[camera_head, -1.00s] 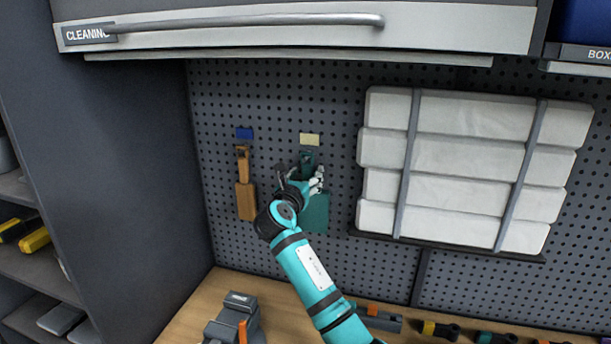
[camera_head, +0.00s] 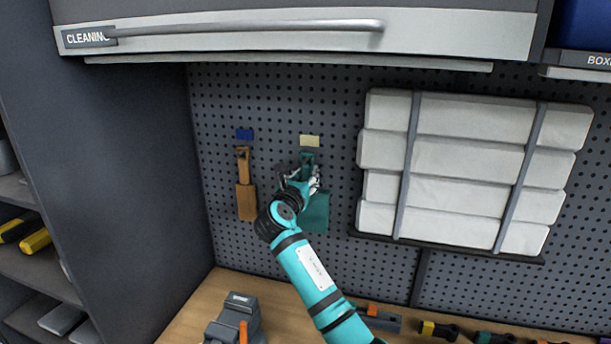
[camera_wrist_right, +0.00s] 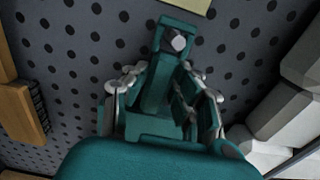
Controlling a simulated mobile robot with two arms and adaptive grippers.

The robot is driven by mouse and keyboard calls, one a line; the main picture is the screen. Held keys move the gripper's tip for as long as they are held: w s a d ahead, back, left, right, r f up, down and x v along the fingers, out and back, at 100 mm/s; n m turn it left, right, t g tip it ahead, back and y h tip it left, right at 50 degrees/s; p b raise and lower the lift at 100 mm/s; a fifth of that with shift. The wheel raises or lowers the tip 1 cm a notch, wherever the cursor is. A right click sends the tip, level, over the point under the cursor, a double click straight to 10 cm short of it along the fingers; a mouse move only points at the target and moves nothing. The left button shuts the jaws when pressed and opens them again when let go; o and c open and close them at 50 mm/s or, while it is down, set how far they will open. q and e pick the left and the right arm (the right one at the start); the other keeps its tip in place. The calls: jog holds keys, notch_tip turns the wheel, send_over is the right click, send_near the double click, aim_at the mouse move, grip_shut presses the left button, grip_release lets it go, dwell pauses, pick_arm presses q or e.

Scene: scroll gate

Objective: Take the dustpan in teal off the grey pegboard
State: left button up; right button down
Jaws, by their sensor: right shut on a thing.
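The teal dustpan (camera_head: 315,213) hangs on the grey pegboard (camera_head: 335,100) below a pale yellow label. It also shows large in the right wrist view (camera_wrist_right: 150,155), with its handle upright and a round peg end at the handle's top. My right gripper (camera_head: 307,180) is at the dustpan's handle. In the right wrist view its fingers (camera_wrist_right: 160,100) lie on both sides of the handle, shut on it. The gripper partly hides the handle in the head view. My left gripper is not in view.
A brown brush (camera_head: 246,195) hangs left of the dustpan under a blue label. A strapped stack of white packs (camera_head: 465,170) sits to the right. A cabinet with a long handle (camera_head: 250,26) overhangs above. Tools lie on the wooden bench (camera_head: 200,300) below.

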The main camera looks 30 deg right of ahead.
jog(key=shift+r+p, duration=0.25)
jog(key=shift+p, duration=0.05)
jog(key=shift+s+a+p, duration=0.15)
jog(key=shift+a+p, duration=0.1)
jog(key=shift+p, duration=0.05)
jog(key=shift+p+v, duration=1.15)
jog(key=shift+v, duration=2.3)
jog(key=shift+s, duration=0.1)
jog(key=v, duration=0.8)
jog(key=shift+f, duration=0.15)
